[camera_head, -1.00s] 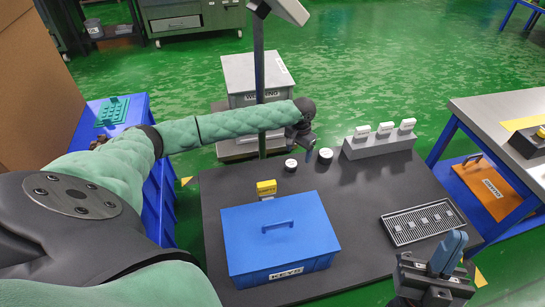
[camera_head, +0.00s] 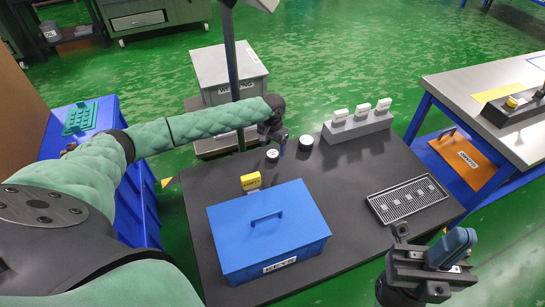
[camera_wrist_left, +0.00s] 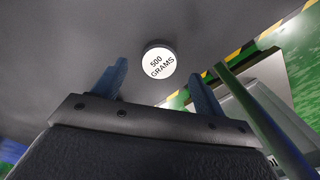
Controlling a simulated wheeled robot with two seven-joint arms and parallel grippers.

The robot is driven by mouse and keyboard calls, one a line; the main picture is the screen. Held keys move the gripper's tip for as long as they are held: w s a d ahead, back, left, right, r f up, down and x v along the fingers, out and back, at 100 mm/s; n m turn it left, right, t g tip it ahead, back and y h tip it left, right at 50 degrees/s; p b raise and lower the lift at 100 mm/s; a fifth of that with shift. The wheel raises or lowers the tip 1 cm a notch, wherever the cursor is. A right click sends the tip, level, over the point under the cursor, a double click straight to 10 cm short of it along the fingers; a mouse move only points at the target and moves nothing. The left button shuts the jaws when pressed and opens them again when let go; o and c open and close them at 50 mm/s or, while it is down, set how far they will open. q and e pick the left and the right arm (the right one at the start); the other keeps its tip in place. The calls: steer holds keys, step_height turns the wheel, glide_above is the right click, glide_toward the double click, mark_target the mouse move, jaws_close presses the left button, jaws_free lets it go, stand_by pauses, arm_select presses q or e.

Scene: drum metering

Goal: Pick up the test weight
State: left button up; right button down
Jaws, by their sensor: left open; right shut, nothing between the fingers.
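Two short dark cylinders with white tops stand on the dark table (camera_head: 345,215) in the head view: the left one (camera_head: 272,156) and the right one (camera_head: 306,142). In the left wrist view a round white top reading "500 GRAMS" marks the test weight (camera_wrist_left: 160,62); I cannot tell which cylinder it is. My left gripper (camera_head: 283,148) is open and empty, close to both cylinders. In the wrist view its blue fingers (camera_wrist_left: 160,88) are spread, with the weight beyond and between them. My right gripper (camera_head: 458,247) is shut and empty at the lower right.
A grey block (camera_head: 357,127) carries several white-labelled pieces. A slotted tray (camera_head: 407,199) lies at right. A post (camera_head: 231,80) rises behind the table.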

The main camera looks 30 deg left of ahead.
mark_target(273, 153)
arm_select(q)
step_height(273, 153, down, 4)
steer(key=shift+r+b, duration=0.1)
steer(key=shift+b, duration=0.45)
steer(key=shift+s, duration=0.1)
steer(key=c, duration=1.4)
